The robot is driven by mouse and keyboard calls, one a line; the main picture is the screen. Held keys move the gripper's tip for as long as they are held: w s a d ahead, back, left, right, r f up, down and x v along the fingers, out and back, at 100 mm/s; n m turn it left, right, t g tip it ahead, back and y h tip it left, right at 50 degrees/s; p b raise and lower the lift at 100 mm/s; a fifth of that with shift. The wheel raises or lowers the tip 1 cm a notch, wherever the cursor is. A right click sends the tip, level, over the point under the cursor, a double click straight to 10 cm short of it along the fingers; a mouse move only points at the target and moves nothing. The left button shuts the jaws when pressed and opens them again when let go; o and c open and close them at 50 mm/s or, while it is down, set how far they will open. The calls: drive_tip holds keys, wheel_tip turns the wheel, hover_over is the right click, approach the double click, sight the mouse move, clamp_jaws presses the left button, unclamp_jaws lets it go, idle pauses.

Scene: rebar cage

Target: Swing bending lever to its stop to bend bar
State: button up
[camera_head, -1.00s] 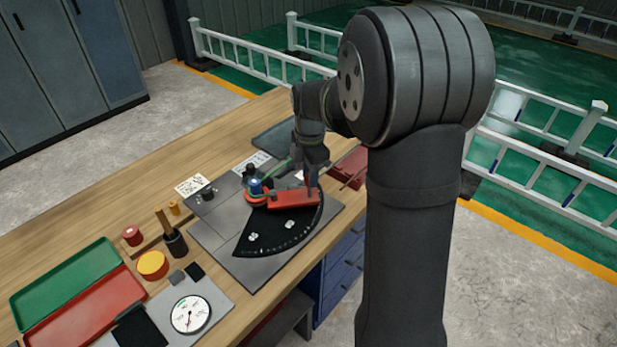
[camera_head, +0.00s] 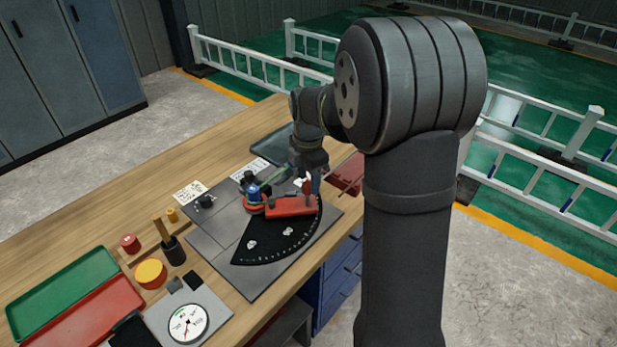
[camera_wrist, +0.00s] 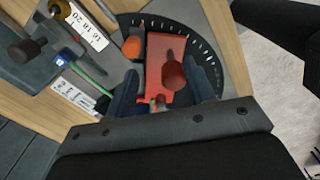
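The red bending lever (camera_head: 290,207) lies across the right side of the black graduated sector (camera_head: 262,240) on the grey bending plate. Its upright red handle (camera_head: 307,187) stands near the outer end; the lever (camera_wrist: 160,55) and round handle knob (camera_wrist: 174,75) also show in the wrist view. My gripper (camera_head: 309,180) is at the handle. In the wrist view, my gripper (camera_wrist: 170,82) has its fingers apart on either side of the knob, with gaps visible. A thin green bar (camera_wrist: 92,76) runs to the pivot area beside a blue-topped post (camera_head: 253,190).
Left of the plate stand a black cup (camera_head: 174,250), a yellow-topped tin (camera_head: 150,272) and a dial gauge (camera_head: 187,323). Green (camera_head: 62,290) and red (camera_head: 100,312) trays lie farther left. A dark red tray (camera_head: 348,172) sits right of my gripper.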

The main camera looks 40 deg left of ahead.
drive_tip(key=shift+r, duration=0.1)
wheel_tip(320, 180, up, 17)
idle(0.5)
drive_tip(key=shift+r, duration=0.1)
drive_tip(key=shift+s+d+f, duration=0.1)
drive_tip(key=shift+d+f, duration=0.1)
drive_tip(key=shift+f, duration=0.05)
drive_tip(key=c, duration=0.6)
drive_tip(key=s+d+f+y, duration=0.1)
drive_tip(key=d+f, duration=0.1)
drive_tip(key=s+d+f+m+g+y, duration=0.1)
drive_tip(key=s+d+f+y, duration=0.1)
drive_tip(key=f, duration=0.1)
drive_tip(key=s+d+f+m+y, duration=0.1)
drive_tip(key=d+f, duration=0.1)
drive_tip(key=f, duration=0.1)
drive_tip(key=shift+s+d+y, duration=0.25)
drive_tip(key=shift+s+y, duration=0.05)
clamp_jaws()
drive_tip(key=s+d+f+m+t+y, duration=0.25)
drive_tip(key=s+d+f+m, duration=0.2)
drive_tip(key=d+f, duration=0.4)
drive_tip(key=shift+m, duration=0.25)
drive_tip(key=x, duration=0.9)
drive_tip(key=shift+w, duration=0.3)
drive_tip(key=shift+w+a, duration=1.05)
drive_tip(key=shift+w, duration=0.2)
drive_tip(key=shift+w+a, duration=0.3)
drive_tip(key=shift+w, duration=0.05)
